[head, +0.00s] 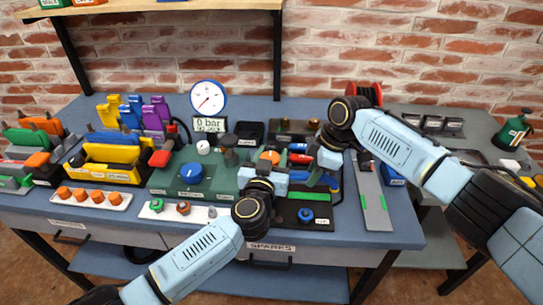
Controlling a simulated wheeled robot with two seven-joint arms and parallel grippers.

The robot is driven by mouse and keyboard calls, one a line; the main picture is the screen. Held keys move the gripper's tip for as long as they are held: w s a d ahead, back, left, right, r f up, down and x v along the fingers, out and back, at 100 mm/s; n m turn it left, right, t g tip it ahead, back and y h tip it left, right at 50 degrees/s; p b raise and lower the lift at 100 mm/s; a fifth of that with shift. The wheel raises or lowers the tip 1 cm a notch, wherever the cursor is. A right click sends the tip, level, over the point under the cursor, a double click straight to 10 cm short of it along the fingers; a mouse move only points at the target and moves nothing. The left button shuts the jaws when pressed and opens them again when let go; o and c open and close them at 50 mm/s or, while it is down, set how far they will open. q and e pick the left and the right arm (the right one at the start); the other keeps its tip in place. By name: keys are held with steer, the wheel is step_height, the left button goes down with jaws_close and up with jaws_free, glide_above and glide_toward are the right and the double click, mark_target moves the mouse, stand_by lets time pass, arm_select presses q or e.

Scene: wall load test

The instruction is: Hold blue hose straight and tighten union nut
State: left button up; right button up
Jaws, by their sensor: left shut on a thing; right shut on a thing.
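My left gripper (268,177) is shut at the right end of the green test board (222,184), where the union nut would sit; its jaws hide what they hold. My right gripper (318,175) is shut just to the right of it, at the blue hose (334,186), part of which shows beside and below its jaws. The grip on the hose is mostly covered by the gripper. The two grippers are close together, with a small gap between them. A blue knob (191,173) is on the green board.
A round gauge (208,98) stands behind the board above a "0 bar" display (210,124). A black tray (304,212) lies in front of the grippers. Yellow bins (110,160) stand left, a grey strip (373,200) right, and a red reel (364,92) behind.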

arm_select(q)
steer(key=shift+h, duration=0.3)
steer(key=m+h, duration=0.1)
steer(key=m+g+h, duration=0.1)
steer(key=h, duration=0.1)
steer(key=m+h, duration=0.2)
steer(key=shift+d+r+g, duration=0.1)
steer(key=shift+d+g, duration=0.15)
steer(key=shift+g, duration=0.15)
steer(key=shift+s+d+r+m+g+h, duration=0.1)
steer(key=shift+d+r+m+g+h, duration=0.1)
steer(key=shift+m+g+h, duration=0.65)
steer(key=shift+t+h, duration=0.25)
steer(key=shift+h, duration=0.1)
steer(key=shift+f, duration=0.1)
steer(key=o, duration=1)
steer(key=shift+f, duration=0.1)
steer(key=shift+s+a, duration=0.1)
steer(key=shift+s, duration=0.05)
